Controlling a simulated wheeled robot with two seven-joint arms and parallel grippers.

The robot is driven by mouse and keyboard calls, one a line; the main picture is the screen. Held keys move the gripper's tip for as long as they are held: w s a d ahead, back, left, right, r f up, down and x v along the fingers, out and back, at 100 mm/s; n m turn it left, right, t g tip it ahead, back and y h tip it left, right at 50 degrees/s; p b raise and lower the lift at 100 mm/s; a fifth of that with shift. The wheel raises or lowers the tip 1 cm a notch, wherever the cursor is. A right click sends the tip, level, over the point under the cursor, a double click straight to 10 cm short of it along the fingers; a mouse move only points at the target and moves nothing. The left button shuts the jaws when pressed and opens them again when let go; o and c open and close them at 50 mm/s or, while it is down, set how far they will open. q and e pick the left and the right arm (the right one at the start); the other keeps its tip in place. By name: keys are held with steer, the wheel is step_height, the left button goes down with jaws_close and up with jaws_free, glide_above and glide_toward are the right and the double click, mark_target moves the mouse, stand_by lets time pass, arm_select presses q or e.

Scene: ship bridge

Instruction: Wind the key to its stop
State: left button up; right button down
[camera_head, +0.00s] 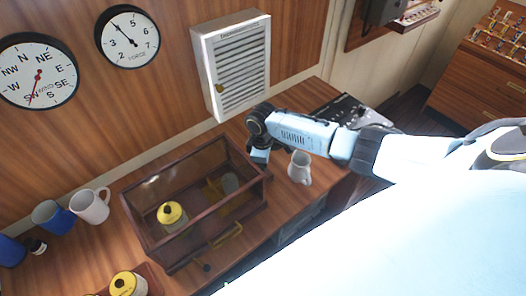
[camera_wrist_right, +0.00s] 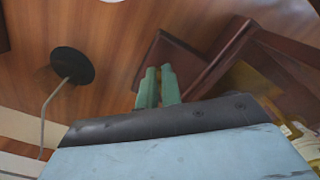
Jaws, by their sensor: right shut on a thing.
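A dark wooden case (camera_head: 160,252) with a glass top stands on the desk and also shows in the right wrist view (camera_wrist_right: 165,60). My right gripper (camera_head: 259,163) points down at the case's right end. In the right wrist view its two green fingers (camera_wrist_right: 158,84) are close together, against the dark wood. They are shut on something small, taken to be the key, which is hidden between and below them. My left gripper is not in view.
A white mug (camera_head: 300,167) stands close to the right of the gripper. Other mugs (camera_head: 90,205) and another yellow-topped piece (camera_head: 127,285) are at the left. A louvred white cabinet (camera_head: 240,65) hangs on the wall behind. A brass handle (camera_head: 221,243) is at the case's front.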

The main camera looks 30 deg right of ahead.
steer(key=shift+w+a, duration=0.1)
steer(key=shift+a, duration=0.3)
steer(key=c, duration=1.5)
jaws_free()
steer(key=shift+w, duration=0.15)
steer(key=shift+d, duration=0.15)
steer(key=shift+r, duration=0.3)
step_height(320, 180, up, 13)
steer(key=shift+f+b, duration=0.1)
steer(key=shift+b, duration=0.25)
steer(key=shift+c, duration=0.2)
